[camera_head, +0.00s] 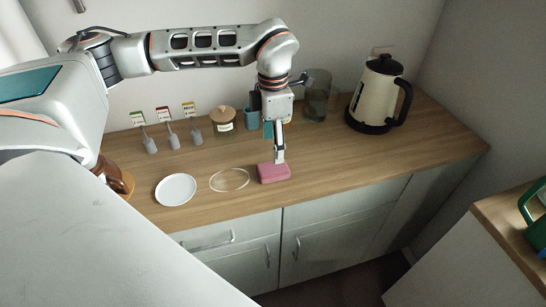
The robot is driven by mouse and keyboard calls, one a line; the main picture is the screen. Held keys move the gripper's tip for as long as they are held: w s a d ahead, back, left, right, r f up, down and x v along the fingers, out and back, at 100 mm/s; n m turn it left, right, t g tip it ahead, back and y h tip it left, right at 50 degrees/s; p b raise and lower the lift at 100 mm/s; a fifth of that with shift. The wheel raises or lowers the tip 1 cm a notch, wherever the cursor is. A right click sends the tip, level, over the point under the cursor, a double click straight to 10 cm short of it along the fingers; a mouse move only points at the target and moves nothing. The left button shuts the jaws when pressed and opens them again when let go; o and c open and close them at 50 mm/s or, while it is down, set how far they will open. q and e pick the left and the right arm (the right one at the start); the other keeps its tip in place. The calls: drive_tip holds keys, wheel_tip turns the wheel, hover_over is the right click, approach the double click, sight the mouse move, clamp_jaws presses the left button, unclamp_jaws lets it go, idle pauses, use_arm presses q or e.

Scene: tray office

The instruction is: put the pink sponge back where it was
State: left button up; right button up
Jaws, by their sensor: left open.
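The pink sponge (274,173) lies on the wooden counter near its front edge, right of a thin pale oval outline (229,180) on the wood. My left gripper (280,156) points straight down at the sponge's upper back side, with its fingertips at or just above it. The gripper is open, and the view does not show whether the fingers touch the sponge. My right gripper is not in view.
A white plate (176,189) lies left of the outline. Behind stand several small label holders (171,139), a lidded jar (223,121), a blue cup (251,120), a glass vessel (317,98) and a cream kettle (378,93). The counter right of the sponge is clear.

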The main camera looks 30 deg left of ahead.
use_arm(q)
wheel_tip(320, 180, up, 4)
drive_tip(key=shift+f, duration=0.15)
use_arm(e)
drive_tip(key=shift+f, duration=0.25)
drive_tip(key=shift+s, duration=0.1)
use_arm(q)
drive_tip(key=shift+s, duration=0.1)
